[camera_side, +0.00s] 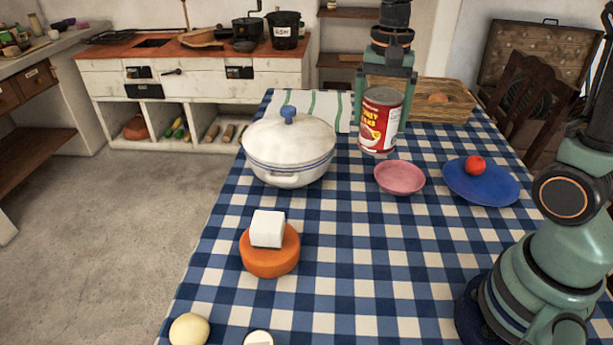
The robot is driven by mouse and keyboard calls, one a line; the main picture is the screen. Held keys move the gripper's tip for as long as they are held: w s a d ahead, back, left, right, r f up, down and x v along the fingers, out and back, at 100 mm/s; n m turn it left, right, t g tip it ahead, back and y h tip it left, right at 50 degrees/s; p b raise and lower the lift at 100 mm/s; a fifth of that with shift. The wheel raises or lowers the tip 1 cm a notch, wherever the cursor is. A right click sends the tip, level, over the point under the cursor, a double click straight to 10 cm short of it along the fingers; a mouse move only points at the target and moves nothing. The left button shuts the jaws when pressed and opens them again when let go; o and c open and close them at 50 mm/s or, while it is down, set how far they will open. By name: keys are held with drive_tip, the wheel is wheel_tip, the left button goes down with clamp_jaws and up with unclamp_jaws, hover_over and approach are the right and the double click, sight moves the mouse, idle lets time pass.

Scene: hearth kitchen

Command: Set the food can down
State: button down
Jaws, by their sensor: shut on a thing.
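The food can (380,122) is red and white with a bare metal top, and it stands upright near the far end of the table. My gripper (384,98) comes down from above with one finger on each side of the can and is shut on it. The can's base is close to the checked cloth; I cannot tell whether it touches. The can is behind the pink bowl and to the right of the white pot.
A white lidded pot (289,150), a pink bowl (399,178) and a blue plate (468,186) with a red fruit (475,165) are nearby. An orange wheel (262,258) bears a white block (268,229). The cloth's middle front is clear.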

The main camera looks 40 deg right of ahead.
sight(377, 139)
drive_tip(key=n, duration=0.2)
drive_tip(key=a+f+n, duration=0.1)
drive_tip(key=n, duration=0.1)
drive_tip(key=s+a+n, duration=0.1)
drive_tip(key=n, duration=0.1)
drive_tip(key=shift+s+f, duration=0.1)
drive_tip(key=shift+f, duration=0.3)
drive_tip(key=n, duration=0.1)
drive_tip(key=f+n, duration=0.1)
drive_tip(key=n, duration=0.1)
drive_tip(key=s+a+n, duration=0.1)
drive_tip(key=n, duration=0.1)
drive_tip(key=shift+a+f, duration=0.1)
drive_tip(key=shift+f, duration=0.1)
drive_tip(key=d+r, duration=0.1)
drive_tip(key=w+d+r, duration=0.1)
drive_tip(key=r, duration=0.3)
drive_tip(key=shift+w+d, duration=0.35)
drive_tip(key=shift+d, duration=0.05)
wheel_tip(377, 139, down, 20)
drive_tip(key=shift+r, duration=0.25)
drive_tip(key=shift+f, duration=0.1)
unclamp_jaws()
